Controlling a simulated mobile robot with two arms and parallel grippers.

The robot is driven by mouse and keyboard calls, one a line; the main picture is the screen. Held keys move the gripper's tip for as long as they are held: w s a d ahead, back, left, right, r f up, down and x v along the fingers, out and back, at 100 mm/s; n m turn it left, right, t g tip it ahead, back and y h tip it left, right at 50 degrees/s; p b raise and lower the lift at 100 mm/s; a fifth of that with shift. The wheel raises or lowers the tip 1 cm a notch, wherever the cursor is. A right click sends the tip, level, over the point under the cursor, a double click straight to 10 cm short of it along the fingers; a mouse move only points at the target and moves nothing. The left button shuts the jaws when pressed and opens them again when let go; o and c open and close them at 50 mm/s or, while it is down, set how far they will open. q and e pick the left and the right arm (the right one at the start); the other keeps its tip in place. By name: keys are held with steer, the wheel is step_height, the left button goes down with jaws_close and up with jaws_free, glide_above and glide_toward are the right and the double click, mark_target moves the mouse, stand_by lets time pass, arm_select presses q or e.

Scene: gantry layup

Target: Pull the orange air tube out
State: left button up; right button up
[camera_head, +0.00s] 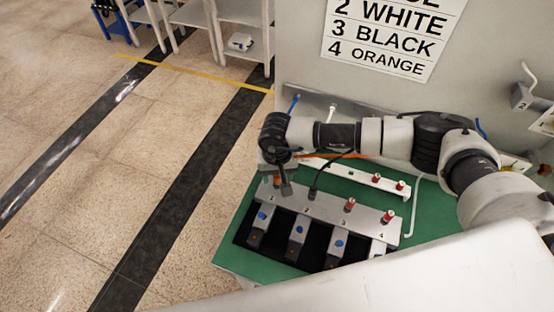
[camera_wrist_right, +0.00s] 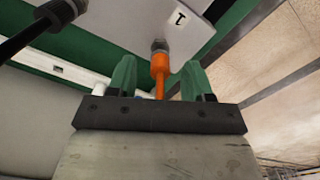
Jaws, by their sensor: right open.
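The orange air tube (camera_head: 322,156) shows in the head view as a thin line passing behind my right arm. In the right wrist view its orange end (camera_wrist_right: 160,66) sits in a metal fitting on a light block marked 1. My right gripper (camera_head: 285,188) is at the back left end of the grey block (camera_head: 335,208). In the wrist view the green fingers of the right gripper (camera_wrist_right: 160,80) are open, one on each side of the orange tube, with gaps visible. The fingertips are partly hidden in the head view. My left gripper is not in view.
A black tube (camera_head: 316,182) is plugged in just right of my gripper; it also shows in the wrist view (camera_wrist_right: 38,30). Red-capped fittings (camera_head: 388,215) stand further right. A white bar (camera_head: 370,180) lies behind on the green board (camera_head: 232,250). A wall sign (camera_head: 390,40) lists colours.

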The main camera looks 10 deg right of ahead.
steer(key=shift+f, duration=0.55)
jaws_close()
